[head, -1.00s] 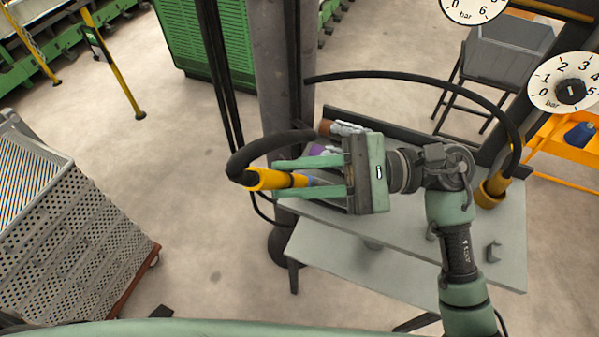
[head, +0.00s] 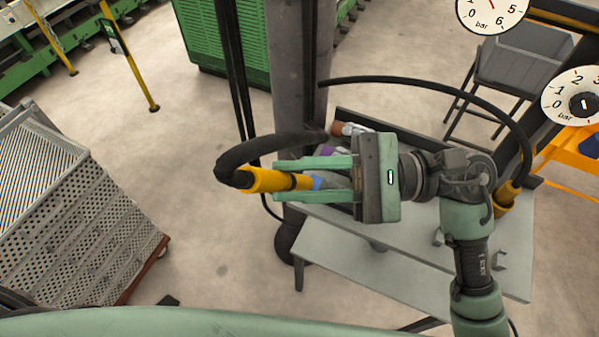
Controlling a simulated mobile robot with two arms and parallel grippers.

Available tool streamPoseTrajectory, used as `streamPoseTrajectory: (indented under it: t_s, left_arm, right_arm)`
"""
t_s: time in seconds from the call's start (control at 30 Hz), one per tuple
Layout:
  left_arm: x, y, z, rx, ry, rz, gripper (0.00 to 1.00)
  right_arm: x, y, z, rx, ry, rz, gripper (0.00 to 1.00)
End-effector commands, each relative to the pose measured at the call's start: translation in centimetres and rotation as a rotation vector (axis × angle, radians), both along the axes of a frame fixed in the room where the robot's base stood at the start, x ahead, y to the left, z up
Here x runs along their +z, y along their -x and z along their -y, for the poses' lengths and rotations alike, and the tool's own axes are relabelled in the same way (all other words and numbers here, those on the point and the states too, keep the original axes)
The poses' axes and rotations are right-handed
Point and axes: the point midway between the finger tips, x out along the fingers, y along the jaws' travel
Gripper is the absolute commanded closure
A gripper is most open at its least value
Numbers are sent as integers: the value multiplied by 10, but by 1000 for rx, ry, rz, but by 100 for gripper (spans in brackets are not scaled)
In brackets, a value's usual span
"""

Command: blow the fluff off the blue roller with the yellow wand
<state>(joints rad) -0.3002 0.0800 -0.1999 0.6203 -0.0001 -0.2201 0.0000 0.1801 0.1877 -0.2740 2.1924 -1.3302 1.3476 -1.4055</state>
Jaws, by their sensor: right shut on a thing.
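My right gripper (head: 276,181) is shut on the yellow wand (head: 258,180), above the left end of the grey table. A thick black hose curves from the wand's left end. A small patch of blue, possibly the blue roller (head: 319,183), shows between the fingers. The gripper hides most of it, so I cannot tell how much fluff is on it or whether the wand touches it. Behind the gripper lie a purple roller (head: 327,150) and an orange-brown roller (head: 338,128) with pale grey fluff beside them. My left gripper is not in view.
The grey table (head: 345,245) has bare room at its front. A dark post (head: 303,60) stands behind its left end. Two gauges (head: 582,103) are at the right. A perforated grey crate (head: 85,225) stands at the left, with open floor between.

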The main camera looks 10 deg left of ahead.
Motion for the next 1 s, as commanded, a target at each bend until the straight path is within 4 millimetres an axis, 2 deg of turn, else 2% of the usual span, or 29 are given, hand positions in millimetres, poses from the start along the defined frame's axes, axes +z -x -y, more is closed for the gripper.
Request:
streamPoseTrajectory:
  t_s: [0.5, 1.0]
  left_arm:
    - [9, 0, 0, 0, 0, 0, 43]
    - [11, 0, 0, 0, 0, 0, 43]
  right_arm:
    - [22, 14, -5, 0, -1, 3, 100]
    - [28, 18, -6, -1, -1, 1, 100]
